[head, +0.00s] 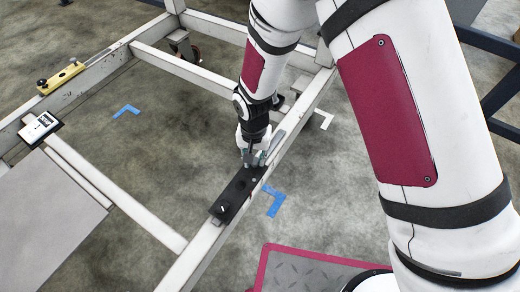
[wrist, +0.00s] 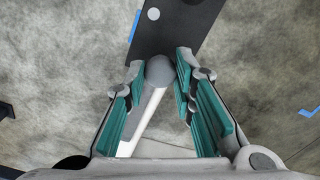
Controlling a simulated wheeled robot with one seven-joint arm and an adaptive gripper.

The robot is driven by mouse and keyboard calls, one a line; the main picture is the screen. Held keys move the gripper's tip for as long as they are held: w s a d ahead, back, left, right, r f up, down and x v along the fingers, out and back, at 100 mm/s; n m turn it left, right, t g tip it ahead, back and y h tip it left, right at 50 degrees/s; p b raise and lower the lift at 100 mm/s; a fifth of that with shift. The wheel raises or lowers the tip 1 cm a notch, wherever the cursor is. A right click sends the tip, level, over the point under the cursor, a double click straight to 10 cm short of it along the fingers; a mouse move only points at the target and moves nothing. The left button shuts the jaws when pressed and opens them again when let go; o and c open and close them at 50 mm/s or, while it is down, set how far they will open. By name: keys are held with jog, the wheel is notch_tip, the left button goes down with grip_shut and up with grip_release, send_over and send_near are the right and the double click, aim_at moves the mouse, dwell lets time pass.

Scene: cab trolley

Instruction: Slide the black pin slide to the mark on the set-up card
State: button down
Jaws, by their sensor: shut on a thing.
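The black pin slide (head: 232,200) is a long dark plate lying along the near right rail of the trolley frame. A small knob shows at its near end. In the wrist view the plate (wrist: 178,25) reaches away at the top. My gripper (head: 252,162) is at the far end of the plate. In the wrist view my gripper's teal pads (wrist: 163,85) close on either side of a grey round knob (wrist: 159,70) at the plate's end. The set-up card (head: 40,127) is white with dark print on the left rail; its mark is too small to read.
A yellow slide (head: 61,78) with dark knobs sits on the left rail. A grey panel (head: 45,215) lies within the frame at lower left. Blue corner marks (head: 274,202) are on the floor. A red-edged plate (head: 300,268) is at the bottom.

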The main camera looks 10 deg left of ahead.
jog(key=shift+s+a, duration=0.2)
jog(key=shift+s, duration=0.1)
jog(key=c, duration=1.3)
grip_release()
jog(key=shift+c, duration=0.2)
jog(key=shift+r, duration=0.1)
jog(key=shift+w+r, duration=0.1)
jog(key=shift+r, duration=0.2)
notch_tip(320, 180, up, 11)
jog(key=shift+r, duration=0.1)
